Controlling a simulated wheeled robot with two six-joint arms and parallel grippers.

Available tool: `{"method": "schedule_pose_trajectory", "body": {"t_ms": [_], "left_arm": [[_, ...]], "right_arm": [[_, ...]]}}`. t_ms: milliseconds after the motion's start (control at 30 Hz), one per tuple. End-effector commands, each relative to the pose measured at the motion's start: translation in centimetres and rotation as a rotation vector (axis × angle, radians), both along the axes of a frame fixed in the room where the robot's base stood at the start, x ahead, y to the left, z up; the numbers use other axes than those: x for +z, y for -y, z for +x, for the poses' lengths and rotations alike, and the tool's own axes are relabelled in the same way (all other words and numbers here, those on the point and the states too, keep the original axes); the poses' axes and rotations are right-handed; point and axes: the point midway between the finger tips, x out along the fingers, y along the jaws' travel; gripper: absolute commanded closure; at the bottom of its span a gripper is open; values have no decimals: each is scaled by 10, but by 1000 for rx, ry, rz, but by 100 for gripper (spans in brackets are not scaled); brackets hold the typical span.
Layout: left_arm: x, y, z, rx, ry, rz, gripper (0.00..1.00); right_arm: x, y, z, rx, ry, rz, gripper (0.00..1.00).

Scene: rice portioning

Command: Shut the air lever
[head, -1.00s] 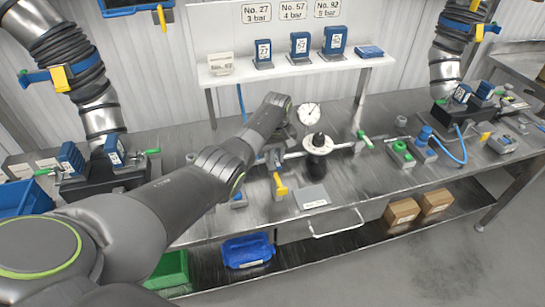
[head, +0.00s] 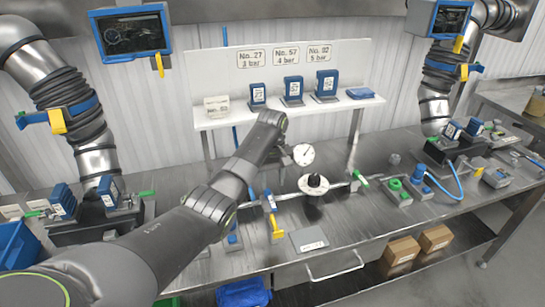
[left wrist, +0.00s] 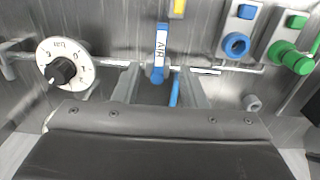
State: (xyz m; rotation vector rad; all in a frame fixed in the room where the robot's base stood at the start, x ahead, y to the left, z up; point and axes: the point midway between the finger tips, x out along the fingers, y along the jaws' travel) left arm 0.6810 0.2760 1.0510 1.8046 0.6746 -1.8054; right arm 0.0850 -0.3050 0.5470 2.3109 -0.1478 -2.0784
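The air lever (left wrist: 161,45) is a blue handle marked AIR on the thin metal pipe (left wrist: 205,70). It lies crosswise to the pipe in the left wrist view. In the head view the lever (head: 269,200) shows in front of my left arm. My left gripper (left wrist: 160,88) is open and empty, with one finger on each side of the pipe joint by the lever's base. I cannot tell whether a finger touches the lever. In the head view my left arm hides most of the gripper. My right gripper is not in view.
A black pressure knob (left wrist: 61,71) on a white dial sits along the same pipe. A gauge (head: 303,154) stands behind it. A yellow handle (head: 277,227) and a grey plate (head: 309,239) lie near the front edge. Blue (left wrist: 236,45) and green (left wrist: 290,57) fittings stand beside the lever.

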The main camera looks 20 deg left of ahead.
Motion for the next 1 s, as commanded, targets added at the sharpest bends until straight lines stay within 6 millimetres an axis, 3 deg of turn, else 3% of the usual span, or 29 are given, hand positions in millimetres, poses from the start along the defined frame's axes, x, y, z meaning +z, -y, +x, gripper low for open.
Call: {"method": "schedule_pose_trajectory", "body": {"t_ms": [267, 333, 600, 1000], "left_arm": [[68, 0, 1, 0, 6, 2, 62], [83, 0, 0, 1, -1, 1, 62], [97, 0, 0, 0, 0, 0, 62], [97, 0, 0, 0, 1, 1, 62]], "right_arm": [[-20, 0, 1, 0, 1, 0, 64], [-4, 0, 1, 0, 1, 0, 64], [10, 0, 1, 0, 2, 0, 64], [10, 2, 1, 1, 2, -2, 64]]}}
